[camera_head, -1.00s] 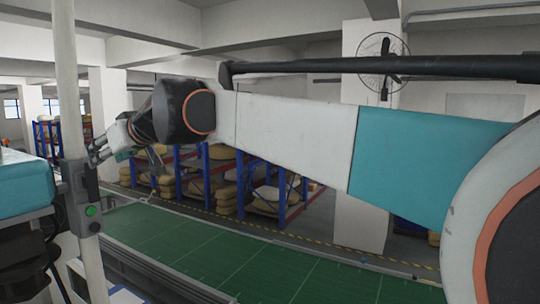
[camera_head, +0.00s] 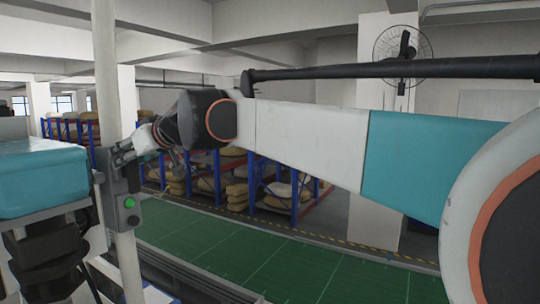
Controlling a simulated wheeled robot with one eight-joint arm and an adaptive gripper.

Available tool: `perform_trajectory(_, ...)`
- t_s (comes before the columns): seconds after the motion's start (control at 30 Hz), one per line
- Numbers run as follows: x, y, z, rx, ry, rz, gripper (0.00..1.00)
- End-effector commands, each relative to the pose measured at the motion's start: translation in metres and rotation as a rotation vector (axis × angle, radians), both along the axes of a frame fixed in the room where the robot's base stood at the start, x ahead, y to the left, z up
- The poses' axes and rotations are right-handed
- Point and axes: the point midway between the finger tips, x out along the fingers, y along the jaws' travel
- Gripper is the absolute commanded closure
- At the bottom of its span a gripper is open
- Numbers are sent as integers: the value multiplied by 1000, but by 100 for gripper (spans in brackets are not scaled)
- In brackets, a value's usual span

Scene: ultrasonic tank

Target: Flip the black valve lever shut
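I cannot make out a black valve lever or a tank for certain in the head view. My arm reaches across from the right edge to the left. My gripper (camera_head: 124,156) is at the arm's far end, close to a pale upright post (camera_head: 106,80). Its fingertips are small and partly lost against the post and its control box, so its opening and any contact cannot be told. I see nothing clearly held.
A grey control box (camera_head: 122,185) with a green button (camera_head: 129,203) is on the post. A teal box-shaped unit (camera_head: 40,180) stands at the left edge. A green conveyor belt (camera_head: 260,255) runs below my arm. Blue racks (camera_head: 272,190) with sacks stand behind it.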

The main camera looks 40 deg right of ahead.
Motion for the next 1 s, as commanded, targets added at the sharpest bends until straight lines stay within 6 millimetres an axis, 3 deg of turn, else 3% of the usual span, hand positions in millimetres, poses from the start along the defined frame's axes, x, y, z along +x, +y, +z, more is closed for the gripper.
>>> perform_trajectory(0.1,-3,-1,0,1,0,-1,59)
perform_trajectory(0.3,-2,0,0,1,0,-1,100)
perform_trajectory(0.67,-2,-2,0,32,11,-1,100)
perform_trajectory(1.0,1,-11,-2,234,75,-3,100)
